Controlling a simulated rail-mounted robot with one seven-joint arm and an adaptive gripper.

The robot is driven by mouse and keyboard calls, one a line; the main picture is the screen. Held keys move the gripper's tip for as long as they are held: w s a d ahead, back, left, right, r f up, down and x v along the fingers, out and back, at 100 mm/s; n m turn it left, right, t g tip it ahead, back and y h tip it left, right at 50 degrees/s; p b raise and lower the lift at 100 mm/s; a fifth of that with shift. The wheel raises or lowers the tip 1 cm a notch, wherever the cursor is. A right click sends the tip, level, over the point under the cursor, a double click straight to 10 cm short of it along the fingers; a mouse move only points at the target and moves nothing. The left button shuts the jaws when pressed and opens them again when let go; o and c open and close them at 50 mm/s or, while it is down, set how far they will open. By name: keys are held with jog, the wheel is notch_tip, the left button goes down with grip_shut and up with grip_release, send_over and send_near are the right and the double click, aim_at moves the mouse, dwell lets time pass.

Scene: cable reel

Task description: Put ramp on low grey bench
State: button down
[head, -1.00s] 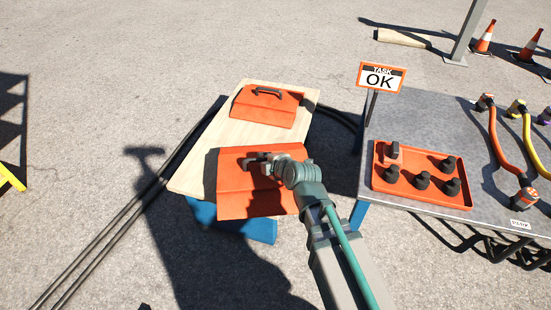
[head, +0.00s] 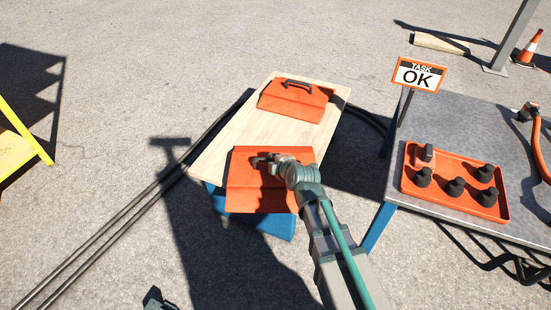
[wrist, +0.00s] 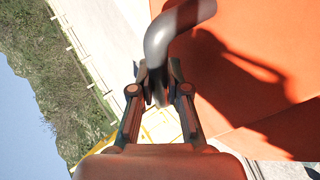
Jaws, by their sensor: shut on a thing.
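My gripper (head: 262,161) is shut on the handle of an orange ramp (head: 250,197). In the wrist view, the fingers (wrist: 158,82) pinch the grey bent handle (wrist: 165,38), and the ramp's orange face (wrist: 245,75) fills the right side. In the head view, the held ramp covers the near end of a wood-topped table. Whether it touches the table is unclear. A second orange ramp (head: 293,100) with a dark handle lies at the table's far end.
The wood-topped table (head: 245,125) has blue legs. A grey table (head: 475,120) on the right bears an orange tray (head: 455,207) of black plugs and a task sign (head: 418,75). Yellow steps (head: 15,150) stand at far left. Dark cables (head: 100,240) cross the open ground.

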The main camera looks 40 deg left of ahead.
jog(key=shift+f, duration=0.35)
jog(key=shift+f, duration=0.15)
jog(key=c, duration=1.2)
grip_release()
jog(key=shift+o, duration=0.2)
jog(key=p+v, duration=0.2)
jog(key=v, duration=0.7)
jog(key=shift+s+d+r+p, duration=0.1)
jog(key=shift+d+r+p, duration=0.15)
jog(key=shift+p, duration=0.1)
jog(key=shift+a+r+p, duration=0.1)
jog(key=shift+r+p, duration=0.2)
jog(key=shift+p, duration=0.4)
jog(key=shift+s+p, duration=0.1)
jog(key=shift+p, duration=1.1)
